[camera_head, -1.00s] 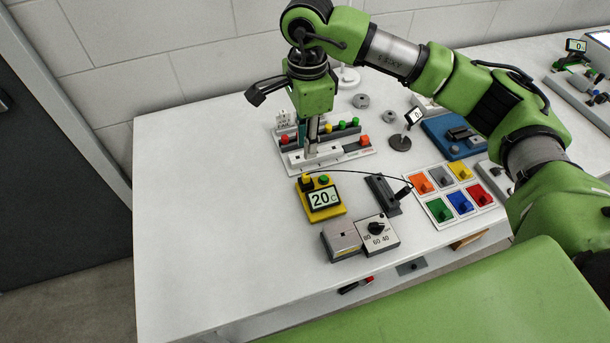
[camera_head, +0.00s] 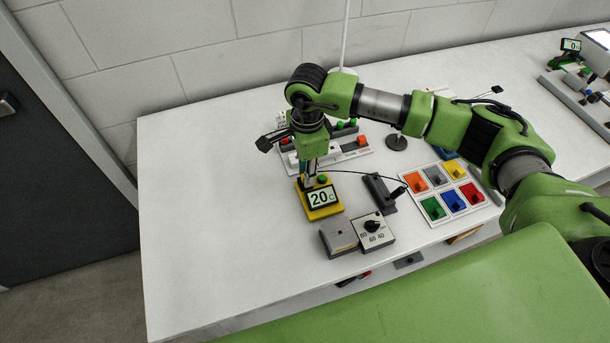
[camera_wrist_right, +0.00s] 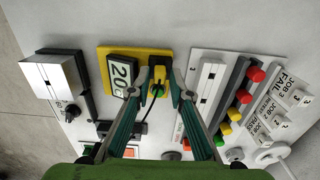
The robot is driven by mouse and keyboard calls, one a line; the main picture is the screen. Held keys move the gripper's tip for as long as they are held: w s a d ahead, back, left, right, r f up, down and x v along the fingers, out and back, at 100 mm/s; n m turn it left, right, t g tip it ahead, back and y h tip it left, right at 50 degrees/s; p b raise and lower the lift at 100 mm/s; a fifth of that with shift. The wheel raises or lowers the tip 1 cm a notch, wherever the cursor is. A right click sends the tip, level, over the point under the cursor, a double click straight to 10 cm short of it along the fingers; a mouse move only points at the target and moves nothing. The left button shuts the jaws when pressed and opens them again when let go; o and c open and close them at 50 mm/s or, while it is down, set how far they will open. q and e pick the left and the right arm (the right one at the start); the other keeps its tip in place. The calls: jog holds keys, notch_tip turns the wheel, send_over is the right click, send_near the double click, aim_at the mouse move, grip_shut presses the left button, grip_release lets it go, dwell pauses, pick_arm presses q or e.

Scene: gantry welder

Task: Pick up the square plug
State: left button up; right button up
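A yellow, square-looking block with a black cable, which appears to be the square plug (camera_wrist_right: 158,61), sits at the edge of the yellow display unit (camera_head: 327,213) reading 20 C. The unit also shows in the right wrist view (camera_wrist_right: 104,60). My right gripper (camera_head: 309,182) points down over that end of the unit and hides the plug in the head view. In the right wrist view its two fingers (camera_wrist_right: 161,78) are apart, one on each side of the plug. I cannot tell whether they touch it. My left gripper is not in view.
A grey box (camera_head: 339,236) and a dial box (camera_head: 374,232) stand in front of the unit. A black holder (camera_head: 380,190) and coloured trays (camera_head: 434,208) lie to the right. A white strip with coloured buttons (camera_wrist_right: 208,85) stands behind. The table's left side is clear.

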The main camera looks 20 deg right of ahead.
jog(key=c, duration=0.5)
